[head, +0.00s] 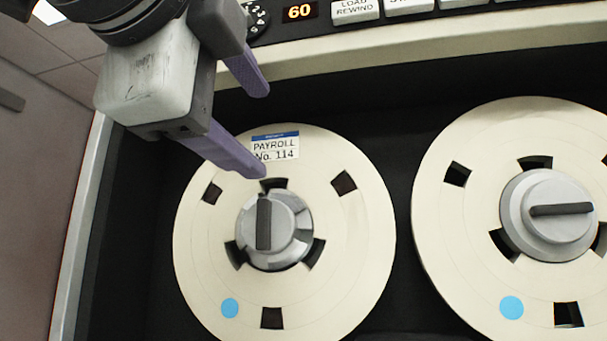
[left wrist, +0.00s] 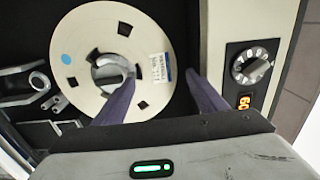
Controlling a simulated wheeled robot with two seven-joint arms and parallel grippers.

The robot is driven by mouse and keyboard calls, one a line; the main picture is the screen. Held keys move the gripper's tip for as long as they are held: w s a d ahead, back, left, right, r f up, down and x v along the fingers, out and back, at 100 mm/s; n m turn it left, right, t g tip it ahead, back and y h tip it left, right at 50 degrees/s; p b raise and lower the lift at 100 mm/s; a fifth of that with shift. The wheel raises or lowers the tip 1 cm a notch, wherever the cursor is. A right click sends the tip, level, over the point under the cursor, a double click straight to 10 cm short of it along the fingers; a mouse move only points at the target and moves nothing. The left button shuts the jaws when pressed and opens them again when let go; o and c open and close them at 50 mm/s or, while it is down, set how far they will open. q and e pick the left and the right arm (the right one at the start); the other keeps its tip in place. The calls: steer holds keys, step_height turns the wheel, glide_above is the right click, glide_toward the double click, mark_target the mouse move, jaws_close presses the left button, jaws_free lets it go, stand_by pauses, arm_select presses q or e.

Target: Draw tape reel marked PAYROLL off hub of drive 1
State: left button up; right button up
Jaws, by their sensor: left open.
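The cream tape reel labelled PAYROLL No. 114 (head: 350,240) sits on the left hub (head: 285,235) of the drive. The hub's dark latch bar stands upright in the head view. The same reel (left wrist: 85,88) shows in the left wrist view, its label facing my fingers. My left gripper (head: 257,125) is open, its two purple fingers apart near the reel's upper edge. One finger overlaps the label's lower left in the head view; I cannot tell whether it touches. My right gripper is not in view.
A second cream reel (head: 460,250) sits on the right hub (head: 548,214), its latch bar lying level. Above is a cream ledge (head: 400,58) with buttons, a dial (head: 257,18) and a display reading 60 (head: 299,12). The drive's metal side frame (head: 82,225) stands at left.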

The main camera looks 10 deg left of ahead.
mark_target(274, 148)
arm_select(q)
steer(key=w, duration=0.2)
steer(key=shift+w+p, duration=0.35)
steer(key=shift+w, duration=0.05)
steer(key=w+p, duration=0.1)
steer(key=w, duration=0.3)
steer(key=shift+d, duration=0.1)
steer(key=shift+w, duration=0.95)
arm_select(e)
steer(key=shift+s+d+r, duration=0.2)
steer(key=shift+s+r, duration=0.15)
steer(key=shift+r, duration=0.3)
arm_select(q)
steer(key=c, duration=1.2)
steer(key=shift+c, duration=0.5)
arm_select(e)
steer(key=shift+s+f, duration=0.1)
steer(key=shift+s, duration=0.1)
